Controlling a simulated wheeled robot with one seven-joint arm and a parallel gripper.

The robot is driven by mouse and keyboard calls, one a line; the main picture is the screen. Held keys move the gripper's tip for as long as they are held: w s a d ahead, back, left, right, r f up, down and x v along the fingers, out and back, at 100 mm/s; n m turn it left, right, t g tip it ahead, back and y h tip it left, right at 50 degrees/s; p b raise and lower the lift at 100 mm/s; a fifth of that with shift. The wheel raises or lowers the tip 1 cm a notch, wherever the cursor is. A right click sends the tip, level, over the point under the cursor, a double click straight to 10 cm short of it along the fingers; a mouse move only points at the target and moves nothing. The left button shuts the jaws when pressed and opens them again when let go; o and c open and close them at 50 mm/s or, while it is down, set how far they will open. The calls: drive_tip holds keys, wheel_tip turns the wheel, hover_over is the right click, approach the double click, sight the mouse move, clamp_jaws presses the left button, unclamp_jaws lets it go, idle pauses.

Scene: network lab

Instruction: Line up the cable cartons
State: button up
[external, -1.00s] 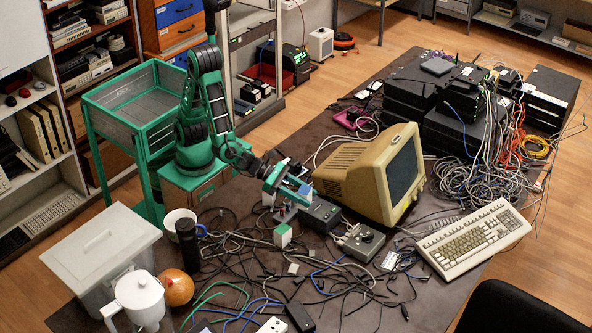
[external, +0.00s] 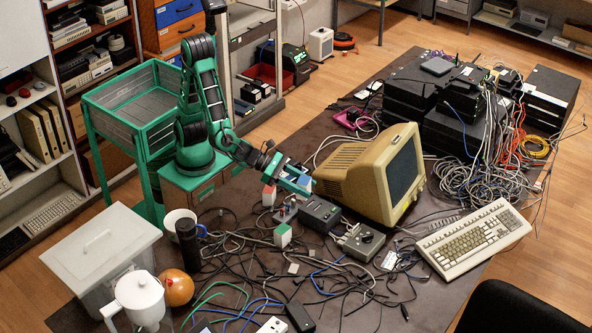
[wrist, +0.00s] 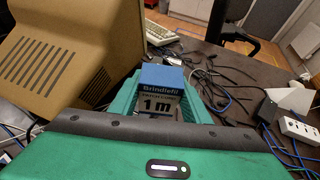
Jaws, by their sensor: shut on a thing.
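My gripper (external: 294,182) is shut on a blue-topped carton (wrist: 160,80). In the wrist view the carton sits between the green fingers, and its pale front reads "1 m". In the external view the held carton is small and mostly hidden by the fingers, above a dark box beside the beige monitor. A carton with a red top and pale sides (external: 269,195) stands to the left of my gripper. A carton with a green edge and white face (external: 282,236) stands nearer the front, below my gripper in the picture.
The beige monitor (external: 345,168) stands close to the right of my gripper. A dark box (external: 320,215) and a grey box with a knob (external: 362,242) lie in front of it. Loose cables cover much of the dark tabletop. A dark cylinder (external: 188,245) stands at left.

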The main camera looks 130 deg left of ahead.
drive_tip(key=shift+s+d+f+n+y, duration=0.6)
drive_tip(key=shift+s+d+f, duration=0.15)
drive_tip(key=shift+d+f, duration=0.05)
drive_tip(key=s+d+r+n+g+y, duration=0.1)
drive_tip(key=s+d+n+g+y, duration=0.3)
drive_tip(key=s, duration=0.5)
drive_tip(key=s+d+r+n+g+y, duration=0.1)
drive_tip(key=s+d+n+g+y, duration=0.3)
drive_tip(key=s, duration=0.5)
drive_tip(key=shift+n+h, duration=0.3)
drive_tip(key=shift+h, duration=0.3)
drive_tip(key=shift+w+d+f, duration=0.1)
drive_tip(key=shift+d+f, duration=0.1)
drive_tip(key=shift+f, duration=3.75)
drive_tip(key=shift+d+f, duration=0.2)
drive_tip(key=shift+f, duration=3.7)
drive_tip(key=shift+f, duration=0.25)
